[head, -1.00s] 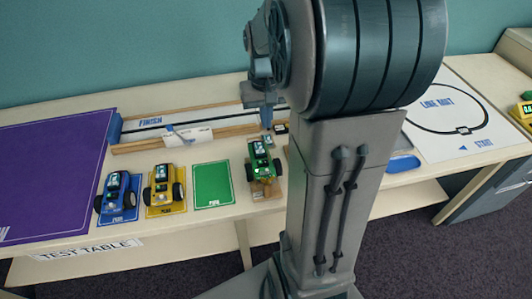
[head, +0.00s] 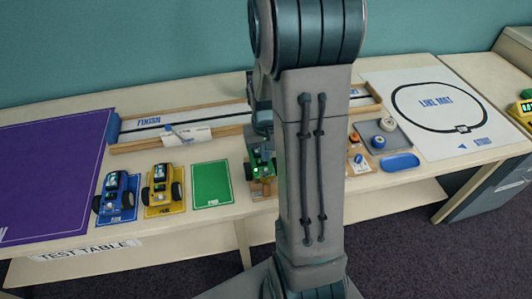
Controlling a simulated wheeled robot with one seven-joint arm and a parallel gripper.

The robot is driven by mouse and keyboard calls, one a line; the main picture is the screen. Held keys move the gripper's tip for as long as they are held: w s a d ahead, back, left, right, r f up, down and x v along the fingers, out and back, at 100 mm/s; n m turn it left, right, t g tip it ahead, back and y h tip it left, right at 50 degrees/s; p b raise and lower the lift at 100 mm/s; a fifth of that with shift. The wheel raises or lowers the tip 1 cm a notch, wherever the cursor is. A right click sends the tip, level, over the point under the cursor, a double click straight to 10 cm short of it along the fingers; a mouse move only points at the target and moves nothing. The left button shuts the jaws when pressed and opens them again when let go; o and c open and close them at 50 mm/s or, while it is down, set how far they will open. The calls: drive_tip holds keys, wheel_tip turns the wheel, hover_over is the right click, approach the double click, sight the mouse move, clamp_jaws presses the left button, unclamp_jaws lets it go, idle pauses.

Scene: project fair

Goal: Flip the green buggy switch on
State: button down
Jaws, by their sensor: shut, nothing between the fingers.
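The green buggy (head: 262,165) stands right of the green mat (head: 212,184) on the table, on a small wooden stand (head: 262,188). My arm hides its right side. Its top shows a bright green patch and a small red spot; the switch itself is too small to make out. My gripper (head: 263,132) points down just above and behind the buggy's top, shut and empty. Its fingertips are small and partly merged with the buggy, so I cannot tell whether they touch it.
A blue buggy (head: 118,192) and a yellow buggy (head: 161,187) stand on mats to the left. A wooden-railed track (head: 215,130) runs behind. A purple mat (head: 45,170) covers the left end.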

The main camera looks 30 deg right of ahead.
drive_tip(key=shift+f, duration=0.4)
drive_tip(key=shift+r, duration=0.1)
idle(0.3)
drive_tip(key=shift+w+a+r, duration=0.2)
drive_tip(key=shift+a+r, duration=0.05)
drive_tip(key=shift+a, duration=0.45)
drive_tip(key=shift+r, duration=0.1)
wheel_tip(320, 180, up, 14)
drive_tip(key=d+p, duration=0.2)
drive_tip(key=shift+s+d+f+p, duration=0.2)
drive_tip(key=shift+s+d+p, duration=0.1)
drive_tip(key=shift+s+p, duration=0.1)
